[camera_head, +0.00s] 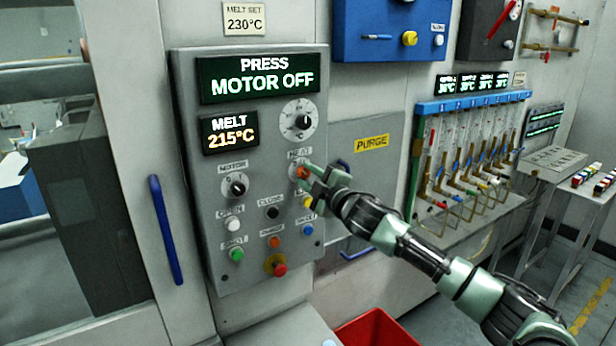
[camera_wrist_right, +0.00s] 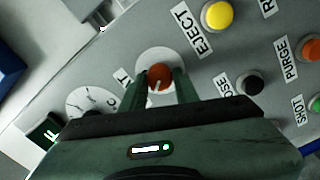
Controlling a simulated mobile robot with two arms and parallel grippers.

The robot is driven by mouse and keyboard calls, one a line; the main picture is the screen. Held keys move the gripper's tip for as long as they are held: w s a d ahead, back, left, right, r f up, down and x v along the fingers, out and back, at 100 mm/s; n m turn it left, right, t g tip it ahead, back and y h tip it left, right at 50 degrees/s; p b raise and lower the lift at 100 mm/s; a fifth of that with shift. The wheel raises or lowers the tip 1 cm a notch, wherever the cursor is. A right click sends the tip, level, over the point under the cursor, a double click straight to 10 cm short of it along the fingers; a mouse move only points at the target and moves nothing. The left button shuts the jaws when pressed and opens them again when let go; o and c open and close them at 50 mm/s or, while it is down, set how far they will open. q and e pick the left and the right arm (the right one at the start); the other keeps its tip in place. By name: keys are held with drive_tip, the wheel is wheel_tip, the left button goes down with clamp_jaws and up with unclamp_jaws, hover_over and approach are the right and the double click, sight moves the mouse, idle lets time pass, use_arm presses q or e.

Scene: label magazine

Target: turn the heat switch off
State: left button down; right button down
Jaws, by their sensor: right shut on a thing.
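The heat switch (camera_head: 302,172) is an orange-red knob on a pale round plate, under the HEAT label on the grey control panel (camera_head: 200,262). In the right wrist view the knob (camera_wrist_right: 160,77) has a light pointer line and sits between the two fingers. My right gripper (camera_head: 308,175) is shut on the heat switch, its arm reaching in from the lower right. The fingers hide part of the plate and its marks, so I cannot tell the switch position for sure. The panel displays read PRESS MOTOR OFF and MELT 215°C. My left gripper is not in view.
Close around are the black motor knob (camera_head: 237,185), a large dial (camera_head: 298,120), the black close button (camera_head: 272,212) and the yellow eject button (camera_wrist_right: 217,15). A red stop button (camera_head: 279,269) sits low on the panel. A blue handle (camera_head: 165,230) is to the left.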

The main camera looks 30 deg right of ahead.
drive_tip(key=c, duration=1.1)
unclamp_jaws()
drive_tip(key=shift+o, duration=0.2)
drive_tip(key=shift+s, duration=0.1)
drive_tip(key=shift+s+f, duration=0.15)
drive_tip(key=shift+s, duration=0.1)
drive_tip(key=s+b, duration=0.3)
drive_tip(key=s, duration=0.4)
drive_tip(key=shift+b, duration=0.3)
drive_tip(key=shift+d, duration=0.15)
